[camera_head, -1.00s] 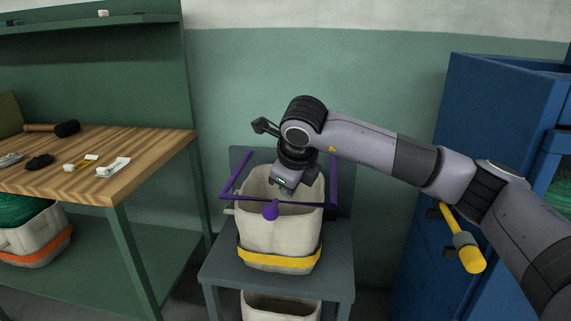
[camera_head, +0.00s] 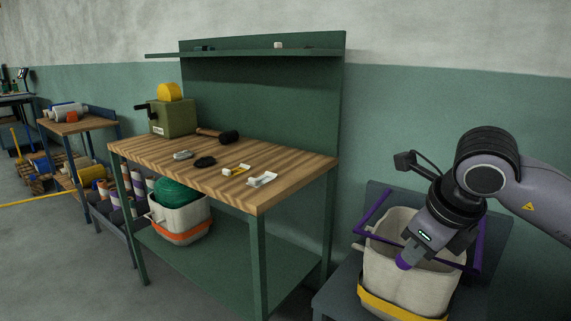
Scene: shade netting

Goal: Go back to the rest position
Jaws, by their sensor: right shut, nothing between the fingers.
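My right gripper (camera_head: 428,236) hangs at the lower right, pointing down at the mouth of a cream bin (camera_head: 400,283). My left gripper is not in view.
The bin stands on a grey stand (camera_head: 340,291). A green workbench (camera_head: 258,262) with a wooden top (camera_head: 290,162) holds a mallet (camera_head: 228,137) and small items. A bin with green netting (camera_head: 177,190) is on its lower shelf. Open floor lies at left.

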